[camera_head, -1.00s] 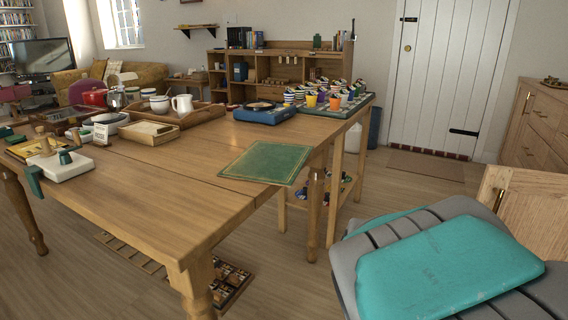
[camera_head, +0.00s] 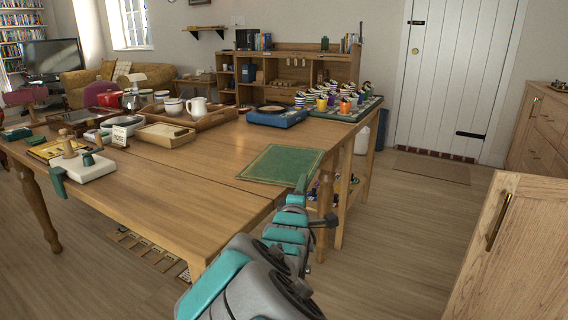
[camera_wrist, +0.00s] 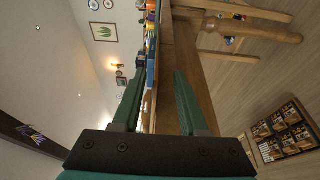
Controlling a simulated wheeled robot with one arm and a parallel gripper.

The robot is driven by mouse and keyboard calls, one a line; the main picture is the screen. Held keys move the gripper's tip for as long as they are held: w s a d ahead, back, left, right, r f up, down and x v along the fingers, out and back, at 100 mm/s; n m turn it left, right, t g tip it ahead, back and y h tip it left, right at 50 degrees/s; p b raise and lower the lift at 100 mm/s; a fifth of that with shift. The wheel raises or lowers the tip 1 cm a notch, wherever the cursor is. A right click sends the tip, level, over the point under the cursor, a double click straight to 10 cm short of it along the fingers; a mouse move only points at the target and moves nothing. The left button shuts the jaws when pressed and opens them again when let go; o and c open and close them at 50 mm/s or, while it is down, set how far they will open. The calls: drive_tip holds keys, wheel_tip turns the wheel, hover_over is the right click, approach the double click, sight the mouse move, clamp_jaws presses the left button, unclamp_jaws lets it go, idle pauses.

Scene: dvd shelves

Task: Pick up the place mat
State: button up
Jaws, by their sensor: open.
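The place mat (camera_head: 281,165) is a flat green rectangle with a thin lighter border. It lies on the wooden table (camera_head: 190,185) near its right front edge.
Trays, a white jug (camera_head: 197,107) and a white board (camera_head: 83,166) are on the left. A wooden cabinet (camera_head: 515,250) stands at right. The table's middle is clear.

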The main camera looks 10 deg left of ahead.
sight(309, 176)
drive_tip(key=shift+w+d+r, duration=0.1)
drive_tip(key=shift+w+d, duration=0.05)
drive_tip(key=shift+w, duration=0.75)
drive_tip(key=shift+w+d+r, duration=0.1)
drive_tip(key=shift+w+d, duration=0.05)
drive_tip(key=shift+w, duration=0.8)
drive_tip(key=shift+w+d+r, duration=0.1)
drive_tip(key=shift+w+d, duration=0.05)
drive_tip(key=shift+w, duration=0.75)
clamp_jaws()
drive_tip(key=shift+f, duration=0.1)
